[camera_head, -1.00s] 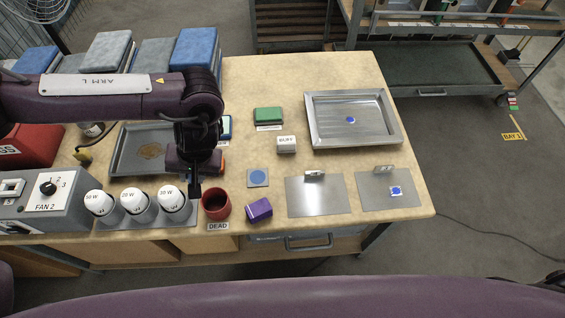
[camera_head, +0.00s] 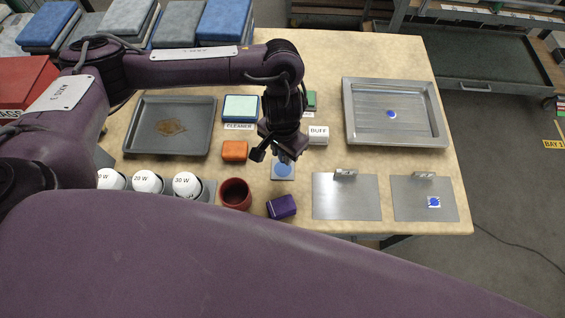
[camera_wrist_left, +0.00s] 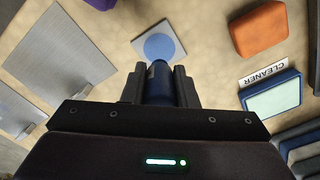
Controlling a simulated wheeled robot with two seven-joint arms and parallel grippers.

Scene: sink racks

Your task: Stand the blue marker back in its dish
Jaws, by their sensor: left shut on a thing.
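My left gripper (camera_head: 273,154) is shut on the blue marker (camera_wrist_left: 159,82), a dark blue cylinder between the two fingers in the left wrist view. In that view its end points toward a small pale square with a round blue face (camera_wrist_left: 159,46), the likeliest dish. In the head view this square (camera_head: 283,170) lies on the bench just below and right of the gripper, partly covered by it. The gap between marker and square cannot be judged. In the head view the marker is mostly hidden by the gripper. My right gripper is not in view.
A red cup (camera_head: 236,196) and a purple block (camera_head: 282,207) stand close in front. Metal plates (camera_head: 346,200) and a steel tray (camera_head: 346,104) are farther right.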

